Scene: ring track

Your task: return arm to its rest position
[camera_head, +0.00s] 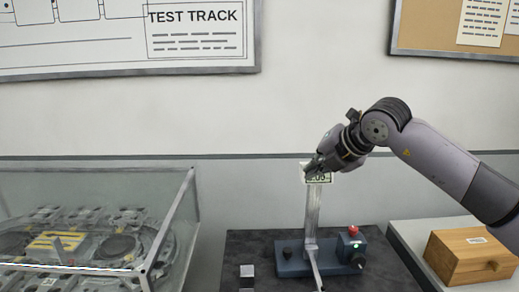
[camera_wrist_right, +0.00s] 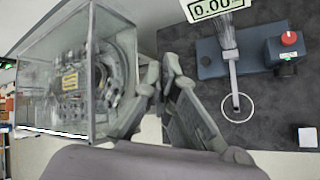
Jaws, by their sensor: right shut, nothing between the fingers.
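My right arm comes in from the right in the head view, bent at the elbow. Its gripper (camera_head: 314,168) is raised above the dark bench, in front of the top of a grey post (camera_head: 313,208), and partly covers a small number display (camera_head: 319,178). In the right wrist view the gripper (camera_wrist_right: 161,75) is shut, its fingertips close together with nothing held between them. The display (camera_wrist_right: 214,7) also shows there, cut by the top edge and reading 0.00. My left gripper is out of view.
A blue base (camera_head: 292,258) with a red-button box (camera_head: 351,246) stands on the dark bench (camera_head: 250,240). A small grey block (camera_head: 247,271) sits nearby. A clear-walled case (camera_head: 187,195) over the track is left. A wooden box (camera_head: 464,257) is right. A white ring (camera_wrist_right: 237,107) lies around a rod end.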

